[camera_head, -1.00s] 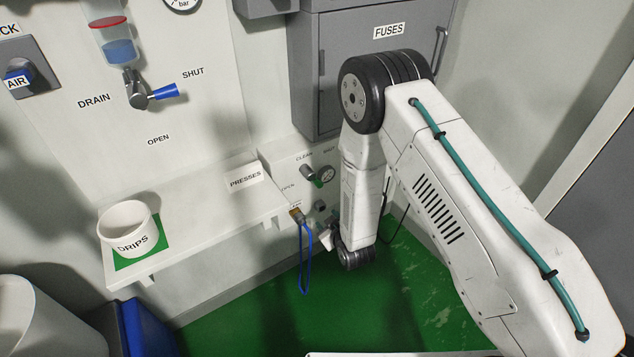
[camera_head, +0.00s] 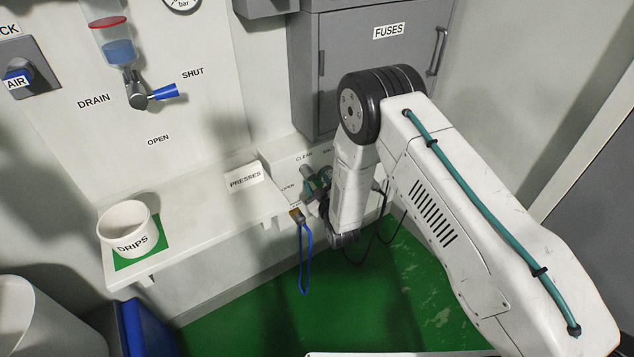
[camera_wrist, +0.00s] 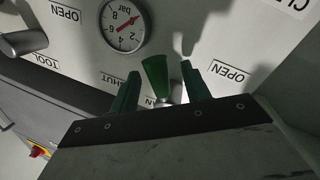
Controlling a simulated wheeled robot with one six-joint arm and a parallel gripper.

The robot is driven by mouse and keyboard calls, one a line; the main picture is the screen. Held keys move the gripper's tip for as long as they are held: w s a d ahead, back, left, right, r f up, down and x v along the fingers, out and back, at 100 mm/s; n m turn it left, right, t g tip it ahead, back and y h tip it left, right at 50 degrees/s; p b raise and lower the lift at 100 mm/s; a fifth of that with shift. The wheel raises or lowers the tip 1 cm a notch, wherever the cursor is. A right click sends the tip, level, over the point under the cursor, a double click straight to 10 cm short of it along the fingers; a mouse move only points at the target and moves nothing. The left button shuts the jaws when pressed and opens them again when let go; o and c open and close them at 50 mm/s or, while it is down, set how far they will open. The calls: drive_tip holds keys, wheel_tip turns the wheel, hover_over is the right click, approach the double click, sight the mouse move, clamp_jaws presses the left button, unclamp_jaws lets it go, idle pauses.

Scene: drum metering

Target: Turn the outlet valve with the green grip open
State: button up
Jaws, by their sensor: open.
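The green grip (camera_wrist: 155,78) of the outlet valve shows in the wrist view as a tapered green lever in front of the pale panel. My gripper (camera_wrist: 160,70) is open, with one dark green finger on each side of the grip. Gaps show on both sides, so the fingers look apart from it. In the head view my gripper (camera_head: 317,187) is at the panel beside the shelf, left of my forearm. There the grip cannot be told apart from my fingers. A SHUT label (camera_wrist: 112,82) is left of the grip and an OPEN label (camera_wrist: 229,72) is right of it.
A pressure gauge (camera_wrist: 125,25) sits just above the left finger. A metal valve handle (camera_wrist: 22,42) is at the left, near a TOOL label. A blue loop (camera_head: 306,258) hangs below the shelf (camera_head: 205,222), left of my gripper. A grey FUSES cabinet (camera_head: 345,75) stands above.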

drive_tip(key=shift+w, duration=0.1)
drive_tip(key=c, duration=1)
drive_tip(key=shift+a, duration=0.1)
drive_tip(key=shift+s+a+f+m+g, duration=0.15)
drive_tip(key=shift+a+m+g, duration=0.1)
drive_tip(key=shift+m, duration=0.7)
drive_tip(key=shift+s+a+m+g, duration=0.2)
drive_tip(key=shift+m, duration=0.7)
drive_tip(key=shift+s+a+f+m+g, duration=0.15)
drive_tip(key=shift+a+m+g, duration=0.1)
drive_tip(key=shift+m, duration=0.7)
drive_tip(key=shift+r, duration=0.1)
drive_tip(key=o, duration=1)
